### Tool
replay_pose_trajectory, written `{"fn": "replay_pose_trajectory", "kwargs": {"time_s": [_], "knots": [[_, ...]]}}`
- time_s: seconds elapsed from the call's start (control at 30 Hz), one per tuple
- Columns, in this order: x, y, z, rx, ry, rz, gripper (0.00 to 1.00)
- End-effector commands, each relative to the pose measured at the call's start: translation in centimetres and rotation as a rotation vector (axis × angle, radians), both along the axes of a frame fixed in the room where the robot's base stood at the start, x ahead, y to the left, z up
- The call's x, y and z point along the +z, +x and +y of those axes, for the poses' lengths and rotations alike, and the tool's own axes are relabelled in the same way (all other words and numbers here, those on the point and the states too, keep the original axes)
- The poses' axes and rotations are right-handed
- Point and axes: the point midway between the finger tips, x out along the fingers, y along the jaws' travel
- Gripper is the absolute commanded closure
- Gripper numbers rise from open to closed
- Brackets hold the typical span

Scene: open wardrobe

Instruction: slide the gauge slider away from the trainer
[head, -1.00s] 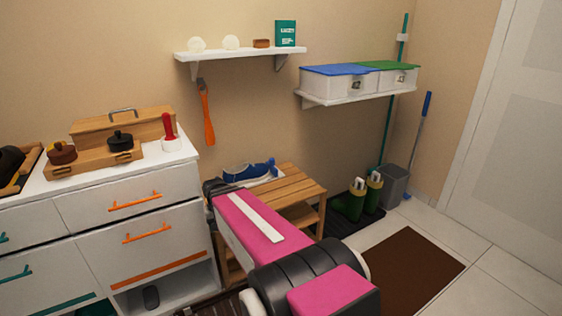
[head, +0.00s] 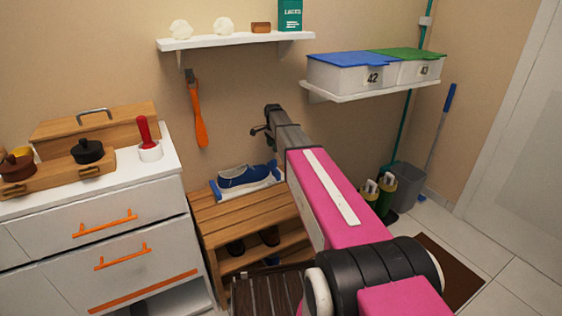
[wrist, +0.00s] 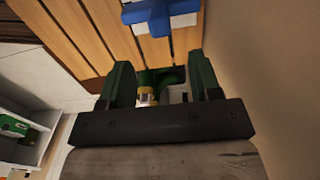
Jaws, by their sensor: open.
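A blue trainer (head: 244,177) with a white sole lies on the white gauge (head: 262,186) on top of the wooden bench. A blue upright part, apparently the gauge slider (head: 273,169), stands at the gauge's right end, close to the trainer; I cannot tell whether they touch. In the wrist view a blue crossed part of the gauge (wrist: 158,14) shows at the top edge, beyond the fingers. My gripper (head: 262,130) is above and behind the gauge's right end, near the wall. In the wrist view its green-lit fingers (wrist: 162,80) are apart with nothing clearly held between them.
The slatted bench (head: 240,214) has dark shoes on its lower shelf. A white drawer cabinet (head: 120,215) stands to the left. An orange shoehorn (head: 199,125) hangs on the wall. A shelf with two lidded boxes (head: 345,76) is at the right, and green boots (head: 380,192) stand below.

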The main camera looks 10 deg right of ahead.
Motion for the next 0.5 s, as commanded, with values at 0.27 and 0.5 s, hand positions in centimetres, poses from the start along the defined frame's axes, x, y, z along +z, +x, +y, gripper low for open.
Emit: {"fn": "replay_pose_trajectory", "kwargs": {"time_s": [0.27, 0.5], "knots": [[-4.9, -0.1, 0.0, 0.003, 0.0, 0.002, 0.43], [-8.4, 0.0, 0.0, 0.003, 0.0, 0.001, 0.43]]}}
